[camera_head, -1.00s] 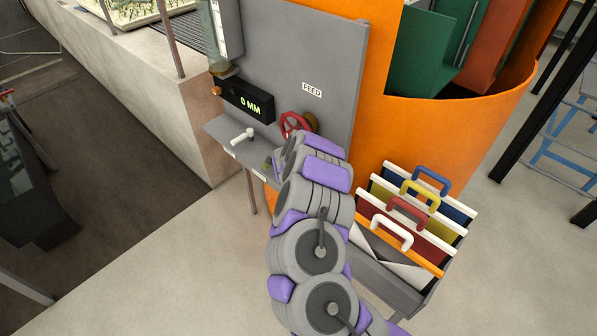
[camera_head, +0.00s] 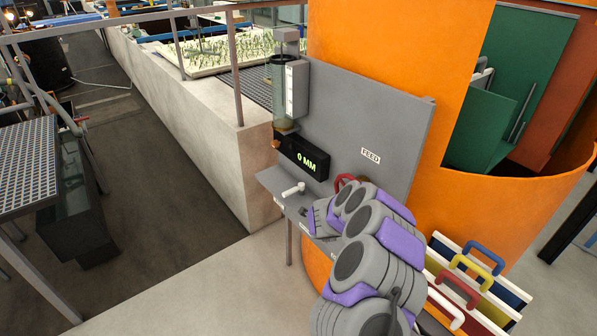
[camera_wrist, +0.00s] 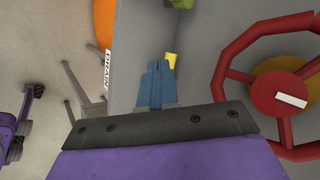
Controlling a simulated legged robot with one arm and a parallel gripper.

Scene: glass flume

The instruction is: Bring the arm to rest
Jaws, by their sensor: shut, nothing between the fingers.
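My arm rises from the bottom right of the head view and reaches to the front of the grey panel (camera_head: 400,125). Its end is largely hidden there behind the arm links. In the wrist view my gripper (camera_wrist: 157,68) shows as blue fingers closed together, with nothing between them. A red handwheel (camera_wrist: 282,95) is to the right of the fingers, apart from them. In the head view the red handwheel (camera_head: 343,182) is mostly covered by my arm.
A shelf with a white-handled lever (camera_head: 293,190) juts out below the "0 MM" display (camera_head: 304,158). An orange curved wall (camera_head: 450,140) stands behind. Coloured handled boards (camera_head: 478,280) are at the lower right. Floor (camera_head: 210,290) is clear at lower left.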

